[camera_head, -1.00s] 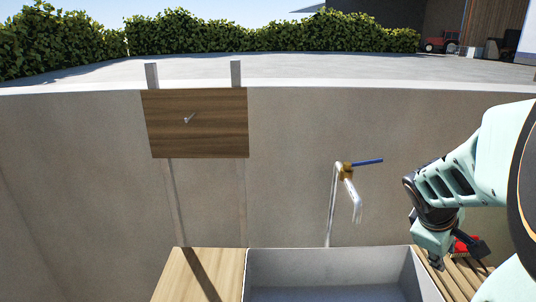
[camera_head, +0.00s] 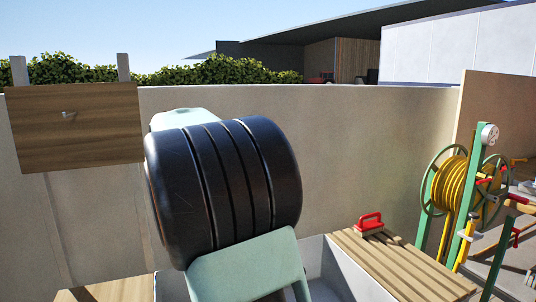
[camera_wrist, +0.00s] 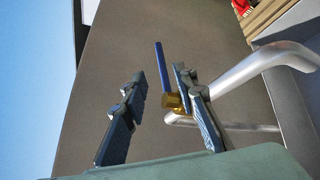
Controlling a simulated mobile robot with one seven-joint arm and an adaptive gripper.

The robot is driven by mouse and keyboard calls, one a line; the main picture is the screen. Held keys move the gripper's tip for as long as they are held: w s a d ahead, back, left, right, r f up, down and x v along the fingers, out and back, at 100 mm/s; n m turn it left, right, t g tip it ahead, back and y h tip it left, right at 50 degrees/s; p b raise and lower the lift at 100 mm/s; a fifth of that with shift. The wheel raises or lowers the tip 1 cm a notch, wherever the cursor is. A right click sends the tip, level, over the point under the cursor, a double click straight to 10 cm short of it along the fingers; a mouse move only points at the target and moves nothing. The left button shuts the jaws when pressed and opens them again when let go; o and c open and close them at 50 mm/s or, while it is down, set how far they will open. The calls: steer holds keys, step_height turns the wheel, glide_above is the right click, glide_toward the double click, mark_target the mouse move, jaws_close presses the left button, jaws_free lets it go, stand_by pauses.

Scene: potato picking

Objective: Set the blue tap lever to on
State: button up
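The blue tap lever (camera_wrist: 163,66) shows in the wrist view as a thin blue bar on a brass valve (camera_wrist: 173,101). It rises from the valve toward the top of the picture. The silver tap pipe (camera_wrist: 265,62) runs to the right of it. My gripper (camera_wrist: 159,73) is open and empty. Its two dark fingers stand on either side of the lever in the picture, the right one close to the valve. I cannot tell whether a finger touches it. In the head view my arm hides the tap, the lever and the gripper.
The sink trough (camera_head: 345,270) lies below my arm, with a slatted wooden board (camera_head: 400,262) to its right. A red-handled brush (camera_head: 370,225) stands on the slats. A hose reel (camera_head: 450,185) is at the right. A wooden panel (camera_head: 75,135) hangs at the left.

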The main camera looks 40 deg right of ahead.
steer(key=x, duration=1)
steer(key=shift+f, duration=0.1)
jaws_close()
